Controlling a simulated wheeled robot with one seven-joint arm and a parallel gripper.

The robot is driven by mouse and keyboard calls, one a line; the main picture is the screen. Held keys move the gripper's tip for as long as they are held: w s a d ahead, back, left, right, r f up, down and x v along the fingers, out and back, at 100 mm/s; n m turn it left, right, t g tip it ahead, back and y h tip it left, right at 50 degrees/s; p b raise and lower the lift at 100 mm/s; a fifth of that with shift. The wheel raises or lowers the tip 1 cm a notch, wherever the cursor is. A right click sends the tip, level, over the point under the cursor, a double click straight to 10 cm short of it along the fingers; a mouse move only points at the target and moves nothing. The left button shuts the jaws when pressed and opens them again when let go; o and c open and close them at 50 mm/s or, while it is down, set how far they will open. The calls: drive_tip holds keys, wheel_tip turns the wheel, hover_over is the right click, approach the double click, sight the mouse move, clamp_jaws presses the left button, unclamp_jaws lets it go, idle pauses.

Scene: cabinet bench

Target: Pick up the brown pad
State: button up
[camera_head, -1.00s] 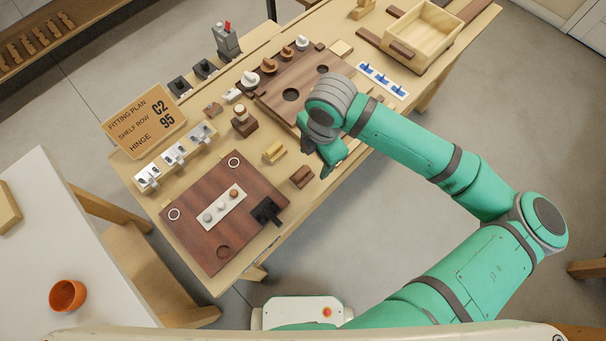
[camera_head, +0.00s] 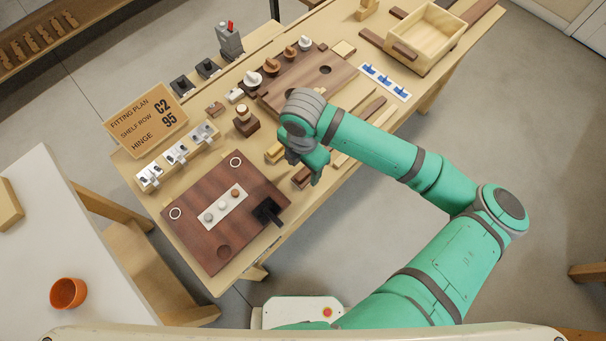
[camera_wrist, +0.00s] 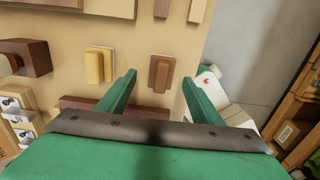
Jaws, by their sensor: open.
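The brown pad (camera_wrist: 160,73) is a small brown block with a raised strip on top, lying on the pale wooden bench. In the wrist view it shows between and beyond my gripper's fingertips (camera_wrist: 158,79). In the head view the brown pad (camera_head: 301,177) is partly covered by my gripper. My gripper is open and empty, with a finger on either side of the pad in the wrist picture. I cannot tell the height left between them.
A yellow pad (camera_wrist: 97,66) lies left of the brown pad. A dark wooden board (camera_head: 193,215) with a black bracket (camera_head: 266,211) lies at the bench's near left. A dark brown block (camera_wrist: 30,57) stands further left. The bench edge is close on the right in the wrist view.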

sight(304, 173)
wheel_tip(304, 173, down, 3)
drive_tip(key=shift+d+f, duration=0.1)
drive_tip(key=shift+f, duration=0.15)
drive_tip(key=shift+s, duration=0.1)
drive_tip(key=c, duration=1.2)
drive_tip(key=shift+c, duration=0.2)
